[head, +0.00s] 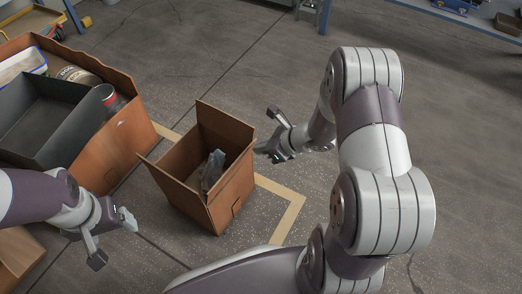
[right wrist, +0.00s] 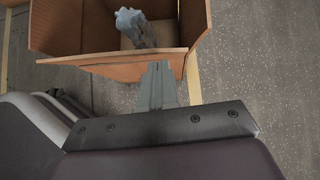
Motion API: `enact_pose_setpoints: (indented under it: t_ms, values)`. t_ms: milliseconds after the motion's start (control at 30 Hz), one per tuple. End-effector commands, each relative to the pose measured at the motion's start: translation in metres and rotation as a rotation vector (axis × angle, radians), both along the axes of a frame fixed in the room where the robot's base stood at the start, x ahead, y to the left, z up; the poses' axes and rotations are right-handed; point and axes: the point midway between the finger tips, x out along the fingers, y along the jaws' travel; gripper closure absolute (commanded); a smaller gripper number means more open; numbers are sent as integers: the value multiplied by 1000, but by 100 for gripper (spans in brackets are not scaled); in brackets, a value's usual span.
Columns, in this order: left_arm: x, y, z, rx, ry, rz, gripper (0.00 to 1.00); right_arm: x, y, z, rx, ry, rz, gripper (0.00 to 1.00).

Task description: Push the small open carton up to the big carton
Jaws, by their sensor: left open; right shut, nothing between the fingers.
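The small open carton (head: 228,188) stands upright, flaps up, with a grey crumpled item (head: 212,170) inside. The big carton (head: 128,140) is to its left, with a visible gap between them. My right gripper (head: 262,150) is shut and empty at the small carton's right side. In the right wrist view its closed fingertips (right wrist: 157,68) overlap the edge of the small carton's wall (right wrist: 110,68); whether they touch cannot be told. My left gripper (head: 114,240) is open and empty, in front of the big carton and apart from the small one.
The big carton holds a dark grey bin (head: 45,115), a red-topped can (head: 108,97) and other goods. Tan tape (head: 290,215) marks the surface around the small carton. Another brown box (head: 14,258) shows at lower left. The surface right of the tape is clear except for my right arm.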

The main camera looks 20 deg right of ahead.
Motion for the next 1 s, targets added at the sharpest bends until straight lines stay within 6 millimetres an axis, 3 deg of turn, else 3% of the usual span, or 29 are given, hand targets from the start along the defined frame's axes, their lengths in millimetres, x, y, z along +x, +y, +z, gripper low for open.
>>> enact_pose_setpoints:
  t_ms: [467, 567, 1000]
  values:
    - [0, 0, -2, 0, 0, 0, 19, 7, 6, 1, -2, -1, 2, 100]
    - [0, 0, -4, 0, 0, 0, 19, 21, 18, 0, -2, -3, 7, 100]
    - [0, 0, 0, 0, 0, 0, 19, 120, 103, 1, -1, 2, 8, 100]
